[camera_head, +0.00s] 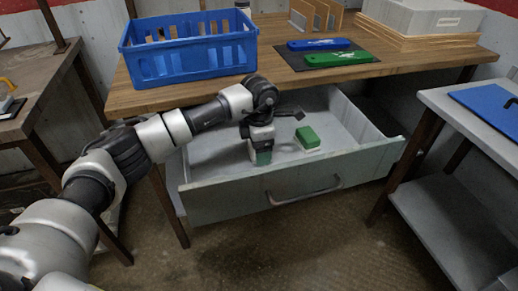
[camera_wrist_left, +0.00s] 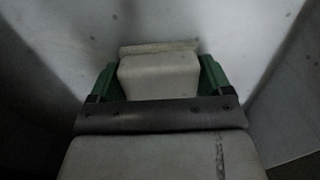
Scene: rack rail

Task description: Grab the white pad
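The white pad (camera_wrist_left: 158,76) shows in the left wrist view as a pale block with a wider strip along its far edge. It sits between the two green fingers of my left gripper (camera_wrist_left: 157,80), which stand close against its sides. I cannot tell whether they press on it. In the head view my left gripper (camera_head: 262,156) points down inside the open drawer (camera_head: 230,203), and it hides the white pad there. My right gripper is not in view.
A green pad with a white base (camera_head: 307,138) lies in the drawer right of my gripper. The wooden table (camera_head: 130,97) above carries a blue crate (camera_head: 190,50), blue (camera_head: 318,44) and green (camera_head: 338,59) tools. A grey side table (camera_head: 470,110) stands right.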

